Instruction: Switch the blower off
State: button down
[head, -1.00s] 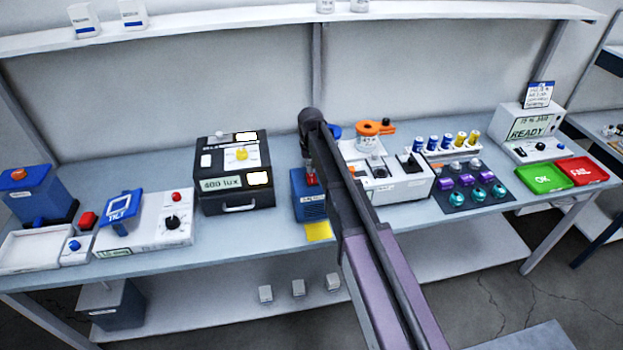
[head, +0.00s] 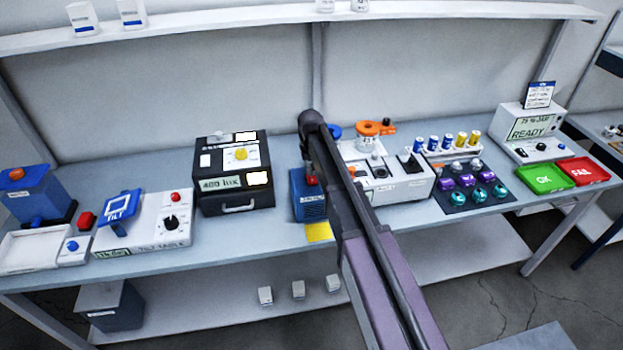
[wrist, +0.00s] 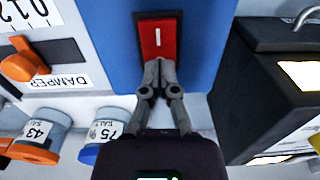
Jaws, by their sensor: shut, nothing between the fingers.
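The blower is a blue box (head: 308,207) in the middle of the bench in the head view; my arm partly hides it. In the wrist view its blue face (wrist: 207,40) carries a red rocker switch (wrist: 158,32) in a dark frame, with a white line mark. My gripper (wrist: 157,66) is shut and empty, its fingertips at the switch's lower edge. I cannot tell whether they touch it.
A black lux box (head: 235,200) stands close left of the blower. A white unit (head: 403,190) with an orange-topped jar stands close right. A yellow card (head: 318,232) lies in front. A tilt table (head: 145,235) is further left, and green and red trays (head: 543,178) lie far right.

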jog(key=shift+f, duration=0.2)
jog(key=shift+r, duration=0.1)
jog(key=shift+r+p, duration=3.45)
jog(key=s+d+f+m+b, duration=0.1)
jog(key=s+d+f+b, duration=0.2)
jog(key=s+d, duration=0.6)
jog(key=s+d+f+m+b, duration=0.1)
jog(key=s+d+f+b, duration=0.2)
jog(key=s+d, duration=0.7)
jog(key=s, duration=0.7)
jog(key=shift+s+f+m+b, duration=0.15)
jog(key=shift+f+m+b, duration=0.1)
jog(key=shift+m+b, duration=0.05)
